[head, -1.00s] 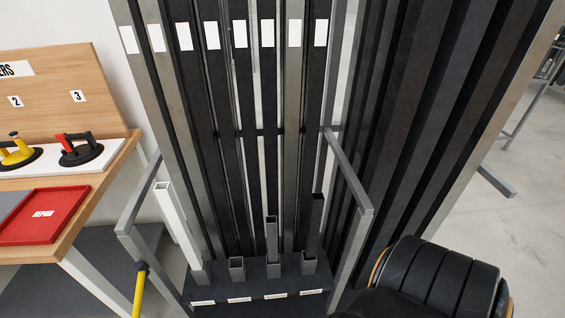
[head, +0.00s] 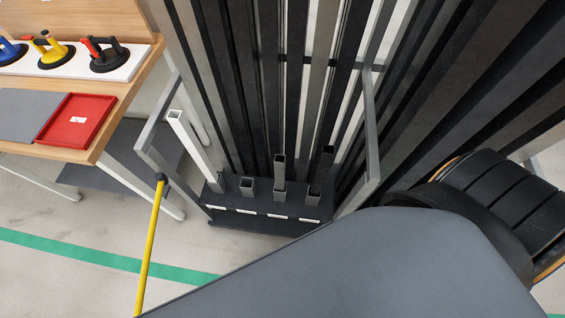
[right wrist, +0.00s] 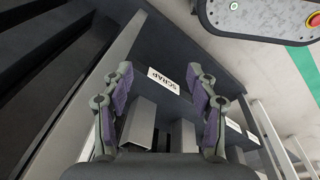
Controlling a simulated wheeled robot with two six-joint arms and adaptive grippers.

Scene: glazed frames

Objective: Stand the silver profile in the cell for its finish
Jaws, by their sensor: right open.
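A low dark stand (head: 262,225) with a row of white labels is at the foot of the rack. Hollow square profiles stand in it: a pale one (head: 193,145) leaning at the left, a short grey one (head: 247,188), a taller grey one (head: 279,173) and a dark one (head: 326,160) at the right. I cannot tell for sure which is the silver profile. In the right wrist view my right gripper (right wrist: 161,95) is open, with a grey hollow profile (right wrist: 140,124) showing between and beyond its fingers, beside a SCRAP label (right wrist: 163,79). My left gripper is not in view.
Long dark and grey bars (head: 300,90) fill the rack behind, with a grey metal frame (head: 371,130) around it. A wooden bench (head: 120,100) at the left bears a red tray (head: 77,121) and suction lifters (head: 104,56). A yellow pole (head: 149,245) stands at the front left.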

